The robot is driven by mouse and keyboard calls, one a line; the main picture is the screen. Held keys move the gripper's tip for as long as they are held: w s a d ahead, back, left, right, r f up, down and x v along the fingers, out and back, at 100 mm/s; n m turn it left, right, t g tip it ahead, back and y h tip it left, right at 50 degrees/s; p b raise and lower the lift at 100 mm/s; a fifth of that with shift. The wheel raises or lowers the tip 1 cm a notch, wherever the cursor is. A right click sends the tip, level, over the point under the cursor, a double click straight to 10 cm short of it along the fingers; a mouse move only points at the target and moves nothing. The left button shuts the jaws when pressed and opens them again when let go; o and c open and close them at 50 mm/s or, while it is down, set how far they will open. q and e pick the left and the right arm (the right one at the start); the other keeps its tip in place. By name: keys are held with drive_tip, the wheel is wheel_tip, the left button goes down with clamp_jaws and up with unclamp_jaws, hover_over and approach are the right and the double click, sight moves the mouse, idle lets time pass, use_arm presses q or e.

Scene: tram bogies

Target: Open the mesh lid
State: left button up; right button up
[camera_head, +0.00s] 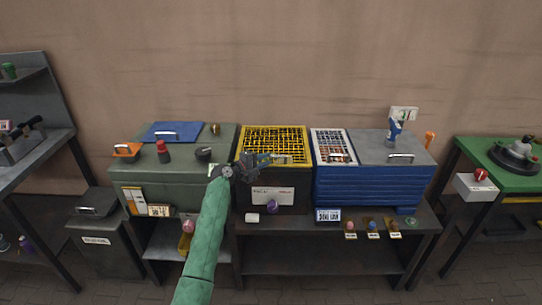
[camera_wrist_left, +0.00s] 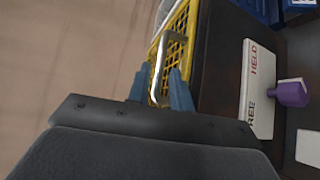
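The yellow mesh lid (camera_head: 275,138) lies over the dark box (camera_head: 290,203) in the middle of the bench and looks closed. Its mesh also shows in the left wrist view (camera_wrist_left: 176,48), with a pale metal bar handle (camera_wrist_left: 158,62). My left gripper (camera_head: 282,159) is at the lid's front edge. In the left wrist view its two blue fingers (camera_wrist_left: 160,92) stand apart, with the handle between them and visible gaps. Whether a finger touches the handle I cannot tell. My right gripper is in neither view.
A green case (camera_head: 130,178) stands left of the box and a blue ribbed case (camera_head: 365,187) right of it. A red-and-white label plate (camera_head: 273,195) and a purple knob (camera_head: 272,205) are on the box front; the knob shows close in the wrist view (camera_wrist_left: 290,93). The wall is behind.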

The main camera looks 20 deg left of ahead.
sight(274, 156)
use_arm(q)
drive_tip(key=p+x, duration=0.1)
drive_tip(key=x, duration=0.2)
drive_tip(key=shift+w+d, duration=0.15)
drive_tip(key=shift+w, duration=0.25)
drive_tip(key=shift+x, duration=0.8)
drive_tip(key=shift+f, duration=0.1)
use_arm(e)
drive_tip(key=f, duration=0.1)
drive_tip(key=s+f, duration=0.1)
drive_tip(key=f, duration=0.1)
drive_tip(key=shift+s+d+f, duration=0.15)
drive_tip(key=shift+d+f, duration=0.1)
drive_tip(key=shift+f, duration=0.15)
use_arm(q)
clamp_jaws()
